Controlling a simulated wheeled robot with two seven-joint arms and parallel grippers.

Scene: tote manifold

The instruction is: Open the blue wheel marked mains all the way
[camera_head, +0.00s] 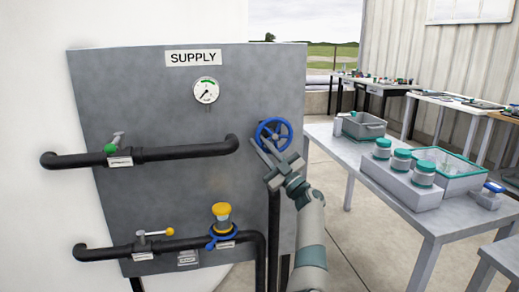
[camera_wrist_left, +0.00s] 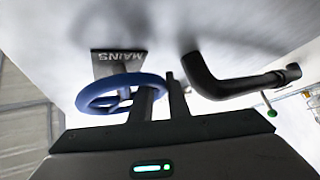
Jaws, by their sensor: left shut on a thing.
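The blue wheel (camera_head: 274,134) is mounted at the right edge of the grey supply panel, with spokes and a round rim. My left gripper (camera_head: 263,149) reaches it from below, with its fingers at the lower left part of the rim. In the left wrist view the wheel (camera_wrist_left: 112,84) sits in front of a plate reading MAINS (camera_wrist_left: 117,63), upside down. The two dark fingers (camera_wrist_left: 162,98) straddle the near right end of the rim, shut on it. Part of the rim is hidden behind a finger. My right gripper is in neither view.
The panel (camera_head: 150,105) carries a gauge (camera_head: 206,90), a black upper pipe (camera_head: 190,151) with a green-knobbed valve (camera_head: 111,148), and a lower pipe with yellow-handled valves (camera_head: 222,212). A grey table (camera_head: 350,155) with tubs and jars stands close on the right.

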